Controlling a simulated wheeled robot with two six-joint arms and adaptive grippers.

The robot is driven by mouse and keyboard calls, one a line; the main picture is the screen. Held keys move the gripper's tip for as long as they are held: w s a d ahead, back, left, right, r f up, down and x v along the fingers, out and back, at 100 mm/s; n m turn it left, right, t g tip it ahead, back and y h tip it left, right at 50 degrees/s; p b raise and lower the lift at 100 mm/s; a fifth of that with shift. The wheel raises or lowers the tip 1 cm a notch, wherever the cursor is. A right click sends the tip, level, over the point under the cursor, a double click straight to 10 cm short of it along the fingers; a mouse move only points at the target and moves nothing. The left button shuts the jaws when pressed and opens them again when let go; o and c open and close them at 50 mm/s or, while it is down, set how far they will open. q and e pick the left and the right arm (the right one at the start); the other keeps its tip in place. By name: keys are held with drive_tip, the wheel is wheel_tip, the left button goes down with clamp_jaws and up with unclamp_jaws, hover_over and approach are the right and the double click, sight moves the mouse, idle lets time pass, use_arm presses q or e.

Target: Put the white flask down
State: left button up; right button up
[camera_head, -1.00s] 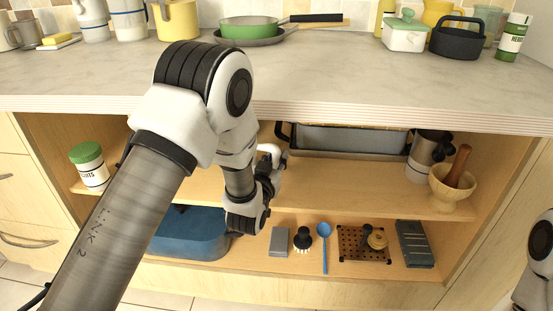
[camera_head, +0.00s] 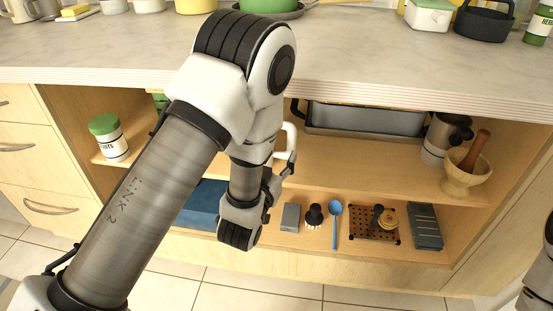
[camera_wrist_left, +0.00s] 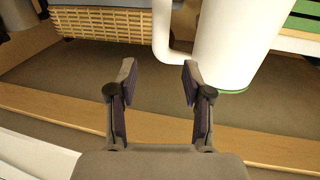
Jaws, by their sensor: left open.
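The white flask (camera_wrist_left: 232,40) stands on the upper cabinet shelf, upright as far as I can tell. My right gripper is out of view.
A wicker basket (camera_wrist_left: 105,37) is left of the flask in the wrist view. The upper shelf also holds a green-lidded jar (camera_head: 108,140), a grey tray (camera_head: 365,120) and a mortar (camera_head: 462,180). The countertop (camera_head: 130,48) overhangs the shelf. The lower shelf holds a blue box (camera_head: 203,203) and small utensils.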

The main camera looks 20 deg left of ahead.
use_arm(q)
drive_tip(key=s+a+f+g, duration=0.1)
drive_tip(key=s+f+g, duration=0.35)
drive_tip(key=f, duration=0.45)
drive_tip(key=s+a+f+g, duration=0.1)
drive_tip(key=s+f+g, duration=0.3)
drive_tip(key=f, duration=0.5)
drive_tip(key=s+f+g+h, duration=0.1)
drive_tip(key=s+f+g, duration=0.45)
drive_tip(key=s, duration=0.55)
drive_tip(key=s+f+g, duration=0.4)
drive_tip(key=s+f, duration=0.3)
drive_tip(key=s, duration=0.5)
wheel_tip(320, 180, up, 27)
drive_tip(key=p, duration=2.6)
drive_tip(key=shift+w+d+f+p, duration=0.15)
drive_tip(key=shift+w+d+p, duration=0.15)
drive_tip(key=shift+d+p, duration=0.1)
